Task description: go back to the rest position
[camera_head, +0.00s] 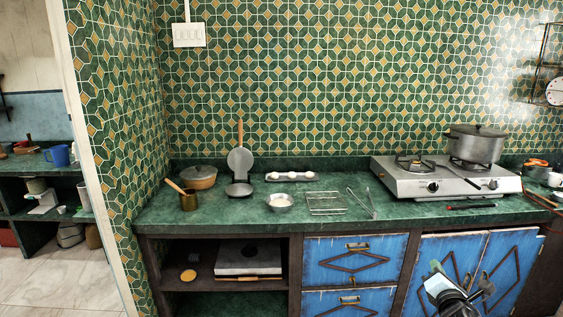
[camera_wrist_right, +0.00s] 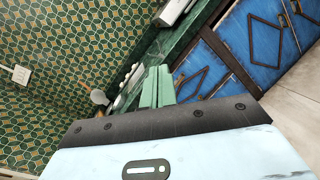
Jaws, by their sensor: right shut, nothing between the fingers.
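My right gripper (camera_head: 437,268) is in the lower right of the head view, in front of the blue cabinet doors and below the counter edge. Its pale green fingers are together and empty, and they show in the right wrist view (camera_wrist_right: 157,87) too. Nothing touches them. The gas hotplate (camera_head: 408,185) stands on the right of the green counter (camera_head: 250,213), well apart from the gripper. A lidded grey pot (camera_head: 476,147) sits on its right burner. My left gripper is not in view.
A wire rack (camera_head: 325,204), tongs (camera_head: 362,202), a small bowl (camera_head: 280,202), an egg tray (camera_head: 291,176) and a lidded pan (camera_head: 199,177) stand on the counter. Blue drawers (camera_head: 355,260) and doors (camera_head: 470,257) are below. Open floor shows at far left.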

